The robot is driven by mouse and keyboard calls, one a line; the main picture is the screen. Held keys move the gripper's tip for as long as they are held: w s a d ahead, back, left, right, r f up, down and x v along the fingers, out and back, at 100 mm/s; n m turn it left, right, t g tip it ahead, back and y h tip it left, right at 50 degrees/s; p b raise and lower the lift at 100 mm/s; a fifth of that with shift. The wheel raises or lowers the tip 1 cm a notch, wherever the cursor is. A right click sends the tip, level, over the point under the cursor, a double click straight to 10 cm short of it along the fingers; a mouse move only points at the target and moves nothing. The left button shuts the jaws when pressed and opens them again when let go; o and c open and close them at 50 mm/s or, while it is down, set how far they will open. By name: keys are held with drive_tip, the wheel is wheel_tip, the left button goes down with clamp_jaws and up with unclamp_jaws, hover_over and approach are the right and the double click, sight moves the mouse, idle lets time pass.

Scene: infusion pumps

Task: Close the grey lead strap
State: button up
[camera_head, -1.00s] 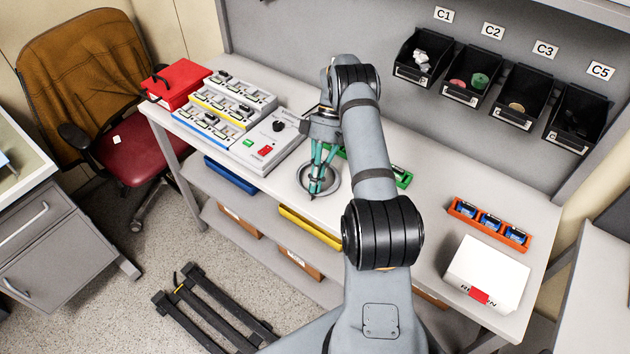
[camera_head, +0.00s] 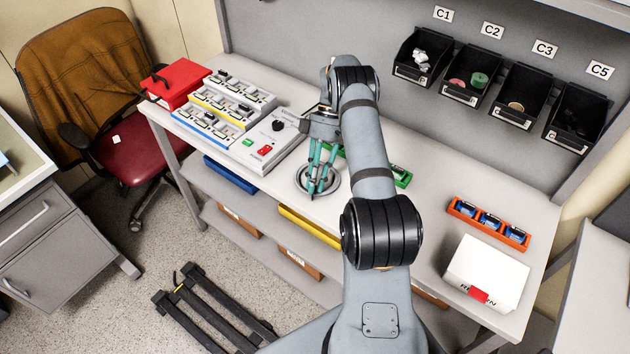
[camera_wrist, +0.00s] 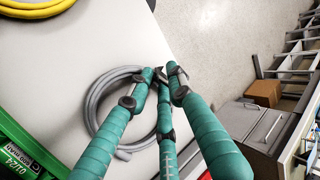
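A grey lead (camera_wrist: 92,112) lies in a round coil on the white bench top, near the front edge; it also shows in the head view (camera_head: 302,186). My gripper (camera_wrist: 161,76) has teal fingers with dark joints and tips. It points down over the right side of the coil in the wrist view, with its fingertips close together at the coil's edge. A small dark piece (camera_wrist: 160,73) shows among the fingertips; I cannot tell whether it is the strap or part of a fingertip. The fingers hide part of the coil, and no strap is clearly visible.
A yellow coil (camera_wrist: 38,7) and a green case (camera_wrist: 22,152) lie beside the grey coil. A pump console (camera_head: 262,145) stands left on the bench. An orange tray (camera_head: 489,224) and a white box (camera_head: 487,273) lie right. Black bins (camera_head: 472,75) hang behind.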

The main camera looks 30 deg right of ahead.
drive_tip(key=shift+s+a+h, duration=0.1)
drive_tip(key=shift+h, duration=0.2)
